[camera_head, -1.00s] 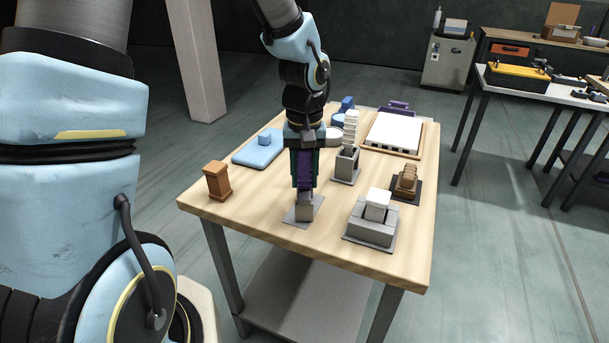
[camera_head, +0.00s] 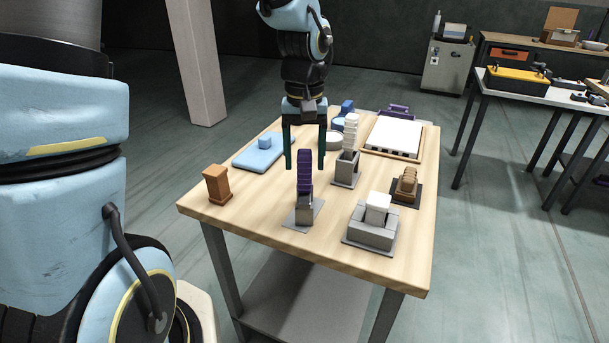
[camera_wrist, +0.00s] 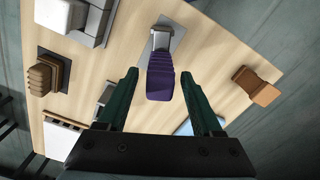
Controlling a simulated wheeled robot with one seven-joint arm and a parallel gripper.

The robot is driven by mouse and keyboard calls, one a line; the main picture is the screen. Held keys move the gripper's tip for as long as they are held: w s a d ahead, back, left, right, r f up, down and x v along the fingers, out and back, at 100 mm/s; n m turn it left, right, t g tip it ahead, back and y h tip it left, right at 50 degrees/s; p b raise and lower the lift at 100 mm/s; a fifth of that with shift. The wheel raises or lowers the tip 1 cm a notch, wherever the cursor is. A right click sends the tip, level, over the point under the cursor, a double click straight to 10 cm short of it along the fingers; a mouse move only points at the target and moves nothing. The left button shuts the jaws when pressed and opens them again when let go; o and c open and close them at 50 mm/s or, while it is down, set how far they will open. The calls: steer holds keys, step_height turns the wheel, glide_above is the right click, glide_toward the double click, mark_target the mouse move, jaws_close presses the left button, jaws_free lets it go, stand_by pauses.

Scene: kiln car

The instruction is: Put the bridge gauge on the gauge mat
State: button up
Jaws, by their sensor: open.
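My gripper (camera_head: 305,165) is open and empty, above and behind a tall purple ribbed piece (camera_head: 304,172). That piece stands upright in a grey holder (camera_head: 304,212) on a grey plate. In the wrist view the purple piece (camera_wrist: 161,80) shows beyond and between the open fingertips (camera_wrist: 161,78), apart from them. No label marks the bridge gauge or gauge mat, and I cannot tell for sure which they are. A purple piece (camera_head: 396,110) lies at the table's back edge, behind a white slab. A flat light-blue pad (camera_head: 250,156) with a small blue block lies at the left.
An orange-brown block (camera_head: 217,184) stands at the left edge. A white stack (camera_head: 351,132) in a grey holder, a brown ribbed piece (camera_head: 407,182) and a white block (camera_head: 377,206) in a grey holder stand right. The white slab (camera_head: 393,137) lies behind. The front-left tabletop is bare.

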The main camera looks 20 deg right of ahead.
step_height(320, 180, up, 6)
steer(key=shift+r, duration=0.25)
steer(key=shift+s, duration=0.15)
stand_by(0.3)
